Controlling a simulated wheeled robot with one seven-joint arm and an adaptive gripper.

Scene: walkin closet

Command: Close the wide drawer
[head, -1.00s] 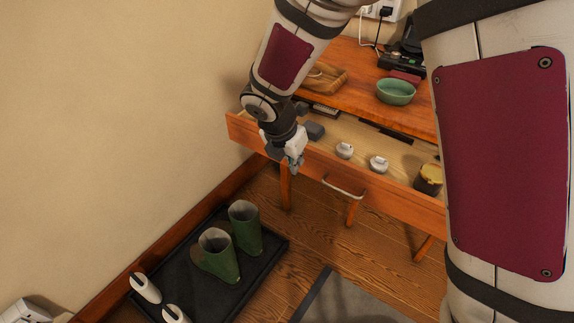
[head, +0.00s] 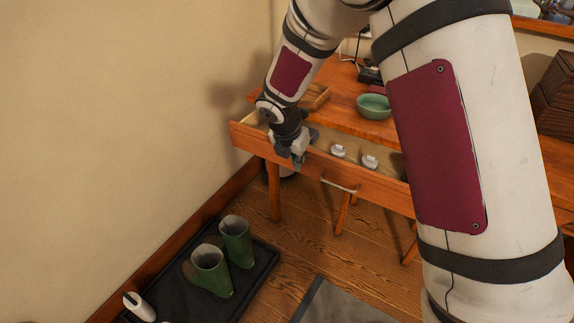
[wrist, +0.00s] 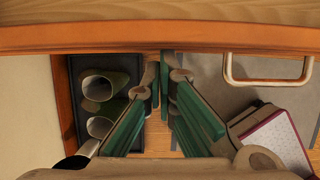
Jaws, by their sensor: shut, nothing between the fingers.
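The wide drawer (head: 311,172) stands open in the wooden table in the head view, with a pale handle (head: 339,186) on its front. Its front also runs across the top of the wrist view (wrist: 120,38), with the handle (wrist: 268,80) at the right. My gripper (head: 298,163) is shut and empty, pointing down at the drawer front, left of the handle. In the wrist view its green-padded fingers (wrist: 165,95) are just below the front's edge. I cannot tell whether they touch it. My arm hides the drawer's right end.
Two white round items (head: 369,161) lie in the drawer. Green boots (head: 211,271) stand on a black tray (head: 262,272) below. The wall (head: 120,110) is close at the left.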

